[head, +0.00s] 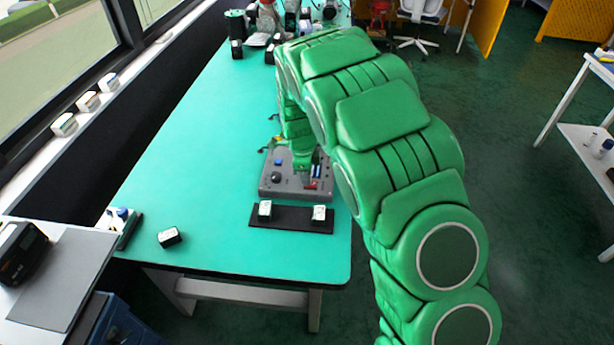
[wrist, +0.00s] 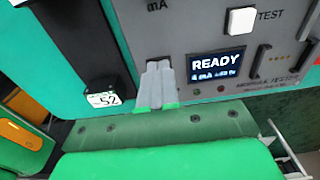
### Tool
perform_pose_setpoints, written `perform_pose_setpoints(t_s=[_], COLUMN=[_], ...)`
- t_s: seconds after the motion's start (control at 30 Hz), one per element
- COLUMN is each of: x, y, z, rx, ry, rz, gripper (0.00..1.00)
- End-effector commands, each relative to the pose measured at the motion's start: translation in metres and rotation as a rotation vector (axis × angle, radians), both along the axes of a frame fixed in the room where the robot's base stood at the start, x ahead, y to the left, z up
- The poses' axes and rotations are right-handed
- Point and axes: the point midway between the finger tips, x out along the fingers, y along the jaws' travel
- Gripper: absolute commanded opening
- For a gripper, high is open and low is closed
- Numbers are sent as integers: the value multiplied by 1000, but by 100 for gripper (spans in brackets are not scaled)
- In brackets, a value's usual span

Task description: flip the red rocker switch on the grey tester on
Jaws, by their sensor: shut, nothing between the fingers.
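The grey tester (head: 284,189) lies on the green table in the head view, with a dark knob, a blue button and a small lit screen. A small red patch (head: 312,184) near its lower right corner may be the red rocker switch; its position is too small to tell. In the wrist view the tester (wrist: 190,20) shows a screen (wrist: 217,65) reading READY and a white TEST button. My gripper (wrist: 155,68) is shut and empty, its tips over the tester's face left of the screen.
A black strip (head: 291,222) with two white-labelled blocks lies at the tester's near edge; a block marked 52 (wrist: 103,98) shows in the wrist view. Another block (head: 169,237) lies at the table's near left. The table (head: 190,150) left of the tester is mostly clear.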

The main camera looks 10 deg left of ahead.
Motion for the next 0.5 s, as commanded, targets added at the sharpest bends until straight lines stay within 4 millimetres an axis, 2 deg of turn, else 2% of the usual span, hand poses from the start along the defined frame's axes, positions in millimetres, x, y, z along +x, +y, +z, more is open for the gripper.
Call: perform_pose_setpoints(t_s=[0.03,0.5], x=[-3,-4], y=[-2,-11], z=[-12,-15], rx=[-11,-11], ry=[12,19], rz=[-1,-3], gripper=[0,0])
